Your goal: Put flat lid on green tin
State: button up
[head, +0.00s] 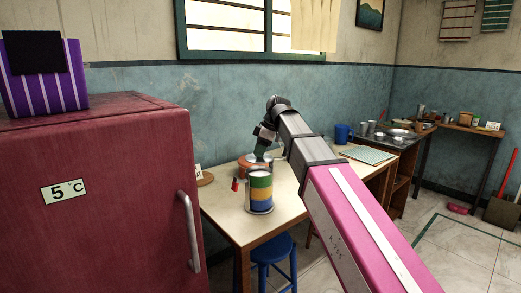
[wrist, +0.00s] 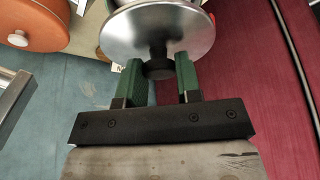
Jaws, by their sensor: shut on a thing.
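My gripper (wrist: 158,70) is shut on the black knob of a round, silvery flat lid (wrist: 150,30) in the wrist view. In the head view my gripper (head: 264,152) is above the back part of the wooden table, close to the wall. A tin with green, yellow and blue bands (head: 260,190) stands upright on the table, in front of my gripper in the head view. The lid is apart from this tin and hides much of what lies beyond it in the wrist view.
An orange round thing (head: 246,166) stands behind the tin; an orange round piece with a pale knob (wrist: 30,25) shows in the wrist view. A small red item (head: 235,184) is left of the tin. The red fridge (head: 120,200) borders the table (head: 235,222). A blue mug (head: 343,133) stands farther right.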

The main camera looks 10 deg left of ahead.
aim_at(260, 161)
jog(key=shift+f, duration=0.1)
jog(key=shift+f, duration=1.7)
jog(key=shift+f, duration=0.65)
jog(key=o, duration=1)
jog(key=shift+d+r, duration=0.1)
